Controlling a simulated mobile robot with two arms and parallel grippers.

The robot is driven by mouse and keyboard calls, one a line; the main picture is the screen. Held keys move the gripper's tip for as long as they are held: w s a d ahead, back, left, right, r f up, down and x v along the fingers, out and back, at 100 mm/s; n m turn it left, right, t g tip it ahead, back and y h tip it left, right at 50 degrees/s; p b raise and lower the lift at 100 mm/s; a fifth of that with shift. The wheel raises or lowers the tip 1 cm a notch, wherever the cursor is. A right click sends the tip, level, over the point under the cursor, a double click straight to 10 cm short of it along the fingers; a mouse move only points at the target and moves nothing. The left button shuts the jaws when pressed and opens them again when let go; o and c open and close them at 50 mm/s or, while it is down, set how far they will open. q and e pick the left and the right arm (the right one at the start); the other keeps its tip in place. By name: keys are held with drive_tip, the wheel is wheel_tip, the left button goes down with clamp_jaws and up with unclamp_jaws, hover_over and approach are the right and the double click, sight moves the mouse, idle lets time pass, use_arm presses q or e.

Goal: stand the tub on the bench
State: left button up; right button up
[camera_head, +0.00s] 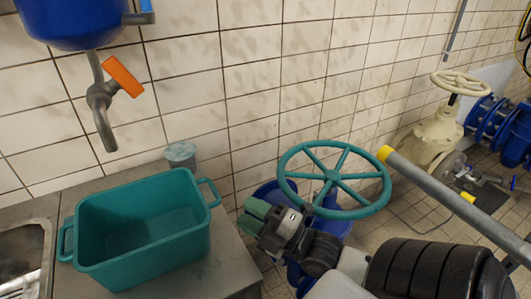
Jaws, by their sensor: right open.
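The teal tub (140,270) stands upright on the grey bench (225,268) at the lower left, open side up. It looks empty, with a handle at each end. My right gripper (254,217), with green finger pads, is just right of the tub, near the bench's right edge. It is open and I see nothing between its fingers. A gap shows between it and the tub's right handle. My left gripper is not in view.
A metal sink (22,262) is left of the tub. A grey cylinder (181,155) stands behind it. A tap with an orange lever (122,77) hangs above from a blue tank (72,22). A teal handwheel (333,178) and a grey rail (455,206) are at right.

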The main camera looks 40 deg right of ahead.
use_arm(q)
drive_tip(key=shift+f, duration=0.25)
use_arm(e)
drive_tip(key=shift+v, duration=1.85)
